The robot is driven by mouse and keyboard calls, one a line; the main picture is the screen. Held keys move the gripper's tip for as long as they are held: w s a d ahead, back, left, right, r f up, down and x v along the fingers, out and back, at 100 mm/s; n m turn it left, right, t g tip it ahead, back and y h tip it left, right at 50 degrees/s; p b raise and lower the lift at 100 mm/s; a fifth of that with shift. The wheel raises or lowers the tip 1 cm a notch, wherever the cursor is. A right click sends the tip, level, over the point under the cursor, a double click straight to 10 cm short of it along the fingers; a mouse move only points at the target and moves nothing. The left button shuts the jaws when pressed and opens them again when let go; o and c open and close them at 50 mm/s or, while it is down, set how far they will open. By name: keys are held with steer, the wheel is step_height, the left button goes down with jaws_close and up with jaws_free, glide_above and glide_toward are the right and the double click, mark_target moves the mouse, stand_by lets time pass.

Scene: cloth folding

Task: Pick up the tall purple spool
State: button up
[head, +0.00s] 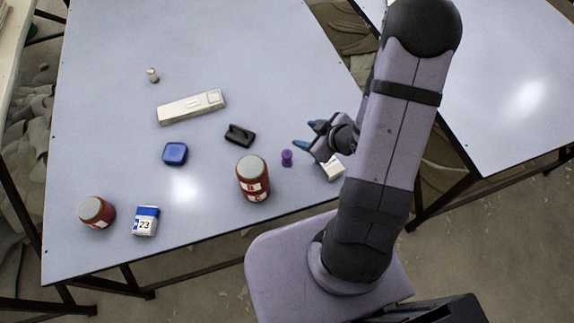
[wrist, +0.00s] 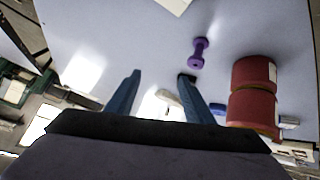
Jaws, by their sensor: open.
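The purple spool (head: 287,158) stands on the table near its right side, between a red can and my gripper. My gripper (head: 307,135) is open and empty, just to the right of the spool and apart from it, with its blue fingers pointing left. In the wrist view the spool (wrist: 199,53) shows beyond the fingertips, a little right of the middle. The open fingers (wrist: 160,78) show there with nothing held between them.
A red can (head: 253,179) stands just left of the spool. A black object (head: 240,135) lies behind it, and a white box (head: 332,168) lies beside my arm. A blue box (head: 175,153), a white device (head: 191,106) and another red can (head: 97,212) are farther left.

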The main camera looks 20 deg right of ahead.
mark_target(279, 157)
steer(key=a+f+t+y+b, duration=0.1)
steer(key=f+b, duration=0.1)
steer(key=s+a+f+t+y+b, duration=0.1)
steer(key=a+f+b, duration=0.1)
steer(key=s+a+f+t+y+b, duration=0.1)
steer(key=f+b, duration=0.1)
steer(key=f, duration=0.1)
steer(key=shift+a+m+y, duration=0.2)
steer(key=shift+m+y, duration=0.2)
steer(key=shift+s+a+f+m+b, duration=0.1)
steer(key=shift+s+f+m+b, duration=0.2)
steer(key=shift+f+b, duration=0.2)
steer(key=shift+p+x, duration=0.8)
steer(key=shift+x, duration=2.85)
steer(key=shift+w+r, duration=0.1)
steer(key=c, duration=1.1)
